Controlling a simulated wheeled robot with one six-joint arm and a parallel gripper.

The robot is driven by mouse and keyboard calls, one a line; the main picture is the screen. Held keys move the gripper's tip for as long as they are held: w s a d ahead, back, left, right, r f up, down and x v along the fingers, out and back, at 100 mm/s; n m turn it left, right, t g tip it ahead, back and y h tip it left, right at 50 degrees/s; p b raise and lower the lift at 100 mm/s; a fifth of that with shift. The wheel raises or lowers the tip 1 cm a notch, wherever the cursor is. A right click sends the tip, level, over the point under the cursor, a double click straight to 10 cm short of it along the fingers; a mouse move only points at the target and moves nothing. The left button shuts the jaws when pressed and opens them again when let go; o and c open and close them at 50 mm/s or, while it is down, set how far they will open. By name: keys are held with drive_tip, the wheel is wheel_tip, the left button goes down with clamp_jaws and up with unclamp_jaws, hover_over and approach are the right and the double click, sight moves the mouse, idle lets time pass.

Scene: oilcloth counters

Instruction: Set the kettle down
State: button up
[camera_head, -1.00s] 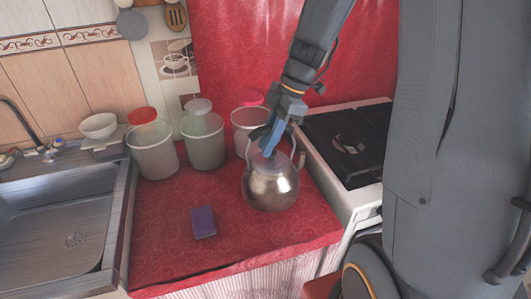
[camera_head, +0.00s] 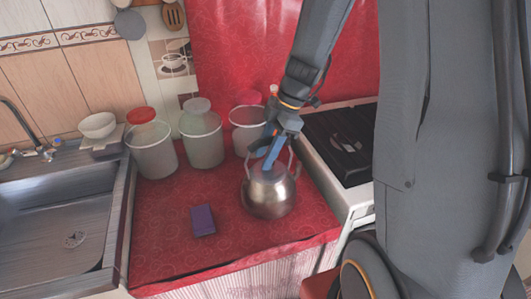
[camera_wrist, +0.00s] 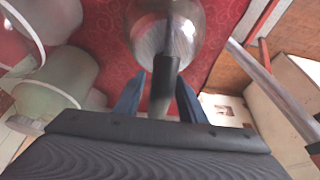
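The metal kettle (camera_head: 270,195) stands upright on the red oilcloth counter (camera_head: 165,235), near its right side, and looks to rest on it. Its rounded body also shows at the top of the wrist view (camera_wrist: 190,35). My gripper (camera_head: 272,155) is just above the kettle, at its raised handle. In the wrist view the dark handle (camera_wrist: 167,70) lies between my two blue fingers (camera_wrist: 161,80), with red cloth showing in gaps on either side. The fingers look open around the handle, not pressed on it. Part of the handle is hidden behind the fingers in the head view.
A purple sponge-like block (camera_head: 202,220) lies left of the kettle. Several lidded containers (camera_head: 202,140) stand behind it. The stove (camera_head: 345,190) adjoins on the right, the sink (camera_head: 70,225) on the left. The front of the counter is clear.

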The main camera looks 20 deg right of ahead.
drive_tip(key=shift+r, duration=0.1)
drive_tip(key=b+v, duration=0.2)
drive_tip(key=v, duration=1)
idle(0.4)
